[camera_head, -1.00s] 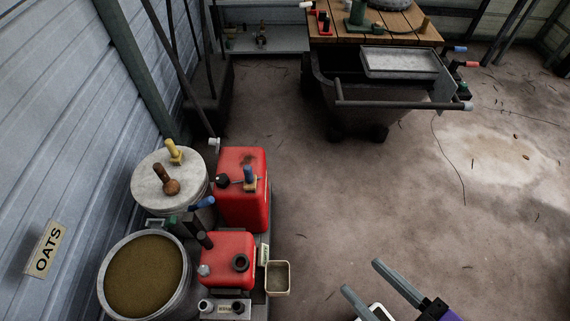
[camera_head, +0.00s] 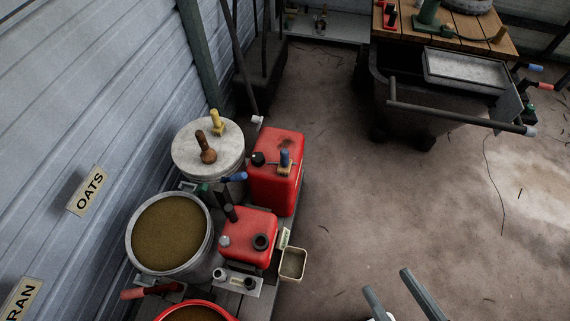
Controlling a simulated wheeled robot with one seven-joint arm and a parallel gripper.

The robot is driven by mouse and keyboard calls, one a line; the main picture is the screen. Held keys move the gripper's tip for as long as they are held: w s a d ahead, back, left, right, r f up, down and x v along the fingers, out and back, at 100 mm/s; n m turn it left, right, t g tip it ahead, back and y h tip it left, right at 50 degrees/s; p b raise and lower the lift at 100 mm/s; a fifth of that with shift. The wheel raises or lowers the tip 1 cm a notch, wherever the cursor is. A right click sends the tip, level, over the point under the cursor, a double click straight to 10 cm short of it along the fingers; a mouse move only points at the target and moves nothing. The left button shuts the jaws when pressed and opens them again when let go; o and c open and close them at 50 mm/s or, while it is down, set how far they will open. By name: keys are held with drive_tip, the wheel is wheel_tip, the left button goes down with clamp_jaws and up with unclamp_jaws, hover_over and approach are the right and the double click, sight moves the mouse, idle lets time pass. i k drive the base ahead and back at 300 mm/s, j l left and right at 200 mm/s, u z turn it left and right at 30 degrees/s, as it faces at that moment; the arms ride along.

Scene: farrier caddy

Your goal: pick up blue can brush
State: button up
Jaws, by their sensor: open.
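The blue can brush (camera_head: 285,158) stands upright on top of the taller red can (camera_head: 275,185), with a tan base below its blue handle. It is right of the can's black cap. My gripper (camera_head: 388,282) is at the bottom of the view, right of and nearer than the cans. Its two grey fingers are apart with nothing between them. The gripper body is mostly cut off by the lower edge.
A smaller red can (camera_head: 249,238) stands in front. A blue-handled tool (camera_head: 232,178) lies beside the lidded bin (camera_head: 190,155). An oats bin (camera_head: 212,240) and a small tan box (camera_head: 293,264) are near. A dark cart (camera_head: 420,118) stands behind; floor between is clear.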

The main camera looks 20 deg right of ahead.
sight(284, 165)
drive_tip(key=i+l, duration=0.5)
drive_tip(key=i+l+u, duration=0.2)
drive_tip(key=u, duration=0.15)
drive_tip(key=i+l+u, duration=0.15)
drive_tip(key=l+u, duration=0.15)
drive_tip(key=i+l+u, duration=0.15)
drive_tip(key=l+u, duration=0.2)
drive_tip(key=u, duration=0.75)
